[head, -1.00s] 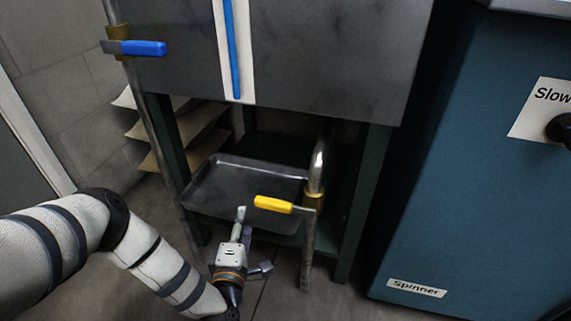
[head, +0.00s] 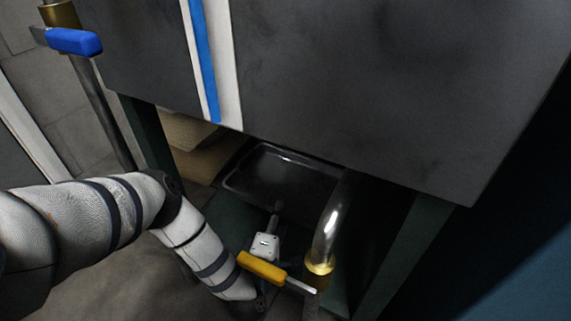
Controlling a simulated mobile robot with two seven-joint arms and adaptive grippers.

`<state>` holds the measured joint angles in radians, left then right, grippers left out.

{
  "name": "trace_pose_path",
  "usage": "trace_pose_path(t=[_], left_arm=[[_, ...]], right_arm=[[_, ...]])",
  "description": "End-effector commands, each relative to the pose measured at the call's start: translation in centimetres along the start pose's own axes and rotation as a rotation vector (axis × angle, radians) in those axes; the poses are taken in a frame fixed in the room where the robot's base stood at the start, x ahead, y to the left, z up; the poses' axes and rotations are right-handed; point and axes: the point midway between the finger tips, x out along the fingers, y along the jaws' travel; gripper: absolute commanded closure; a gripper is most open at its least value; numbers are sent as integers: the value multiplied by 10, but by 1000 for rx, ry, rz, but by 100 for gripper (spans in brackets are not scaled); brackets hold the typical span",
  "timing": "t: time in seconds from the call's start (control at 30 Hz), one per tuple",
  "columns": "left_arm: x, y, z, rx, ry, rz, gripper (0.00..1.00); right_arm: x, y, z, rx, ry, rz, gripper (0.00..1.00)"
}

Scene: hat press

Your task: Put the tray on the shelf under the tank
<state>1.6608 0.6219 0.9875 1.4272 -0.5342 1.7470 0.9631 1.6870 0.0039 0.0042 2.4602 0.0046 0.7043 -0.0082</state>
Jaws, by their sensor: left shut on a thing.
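The dark metal tray (head: 272,174) is under the grey tank (head: 340,95), with its rim facing me and its right part behind the pipe. My left gripper (head: 277,209) is at the tray's near edge and shut on it. The yellow valve handle hides part of this gripper. Part of the green shelf (head: 232,217) shows below and left of the tray. I cannot tell whether the tray touches the shelf. My right gripper is not in view.
A yellow-handled valve (head: 262,268) and a shiny bent pipe (head: 329,225) stand right in front of the shelf. A blue-handled valve (head: 75,41) is at the upper left. Pale sacks or folded stacks (head: 192,140) lie behind the left leg (head: 150,137). A green leg (head: 408,245) bounds the right.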

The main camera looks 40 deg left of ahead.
Motion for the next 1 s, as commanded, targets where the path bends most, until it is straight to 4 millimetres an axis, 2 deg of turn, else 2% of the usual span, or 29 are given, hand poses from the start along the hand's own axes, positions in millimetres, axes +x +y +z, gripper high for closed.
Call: trace_pose_path(t=[0.1,0.2,0.47,0.93,0.97,1.0], left_arm=[[1,-26,0,0,1,2,100],[2,-37,1,-1,1,4,100],[2,-37,0,-2,1,4,100],[2,-51,0,0,0,-2,100],[1,-52,0,1,0,-6,70],[1,-52,-1,1,0,-6,64]], right_arm=[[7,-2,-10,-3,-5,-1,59],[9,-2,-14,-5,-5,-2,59],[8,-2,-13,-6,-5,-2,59],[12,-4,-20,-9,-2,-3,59],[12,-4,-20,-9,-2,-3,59],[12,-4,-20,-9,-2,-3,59]])
